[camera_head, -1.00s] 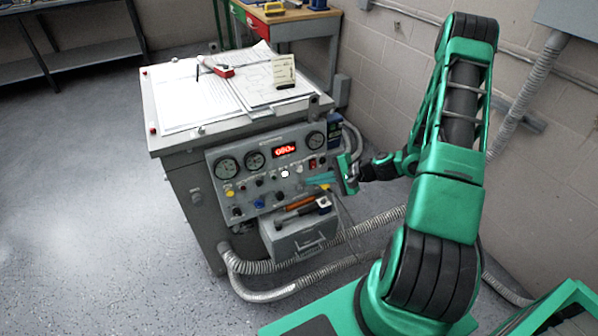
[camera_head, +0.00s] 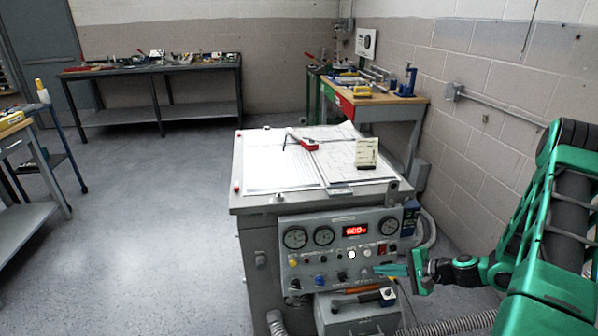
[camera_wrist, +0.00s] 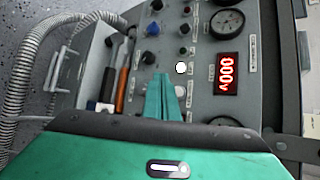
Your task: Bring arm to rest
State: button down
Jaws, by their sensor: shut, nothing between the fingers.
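My gripper (camera_head: 378,270) is green, at the right end of the test bench's front panel in the head view. Its fingers lie together with nothing between them, and they point left across the panel. In the wrist view the shut fingers (camera_wrist: 164,98) point at the panel, close to a white round button (camera_wrist: 181,68). I cannot tell whether they touch the panel. My arm reaches in from the right edge of the head view, bent at the elbow.
The grey bench (camera_head: 240,205) carries papers and a red tool. Its panel (camera_head: 330,262) has gauges, knobs and a lit red display (camera_head: 355,231). Below it, a box holds orange and black-handled tools. Grey hoses run low beside it. A wall stands at right; open floor (camera_head: 150,230) lies left.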

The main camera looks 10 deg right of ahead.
jog(key=s+d+r+n+g+h, duration=0.1)
jog(key=s+r+n+g+h, duration=0.3)
jog(key=s+r, duration=1)
jog(key=s+d+r+n+g+h, duration=0.2)
jog(key=s+r+n+g+h, duration=0.1)
jog(key=s+r, duration=1.2)
jog(key=shift+s+n+g+h, duration=0.45)
jog(key=shift+s+g, duration=0.25)
jog(key=shift+s, duration=0.45)
jog(key=shift+r, duration=0.1)
jog(key=shift+w+f, duration=0.25)
jog(key=shift+w, duration=0.4)
